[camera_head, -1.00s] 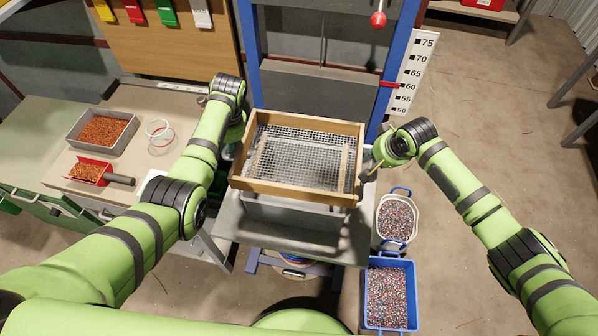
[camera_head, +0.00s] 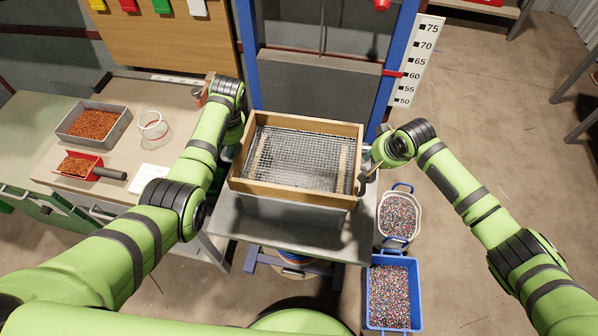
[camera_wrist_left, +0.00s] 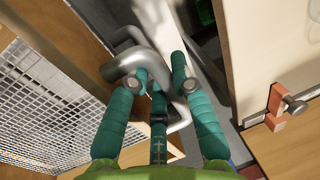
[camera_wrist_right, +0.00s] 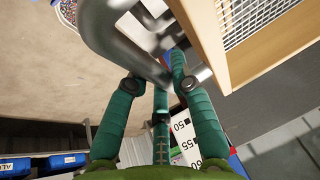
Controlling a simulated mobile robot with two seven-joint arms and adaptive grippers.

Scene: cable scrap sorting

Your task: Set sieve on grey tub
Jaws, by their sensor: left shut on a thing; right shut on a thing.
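The sieve (camera_head: 243,187), a wooden frame with wire mesh, is in the middle of the head view, directly above the grey tub (camera_head: 292,211). The tub's front wall shows below the sieve's near edge; I cannot tell whether the two touch. My left gripper (camera_wrist_left: 162,82) is shut on the sieve's bent metal handle (camera_wrist_left: 132,62) at the left side. My right gripper (camera_wrist_right: 154,82) is shut on the metal handle (camera_wrist_right: 103,35) at the right side. In the head view the fingers are partly hidden. The sieve looks about level.
The tub stands on a grey platform (camera_head: 232,226) between blue posts. To the right, a white basket (camera_head: 416,218) and a blue crate (camera_head: 416,310) hold granules.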

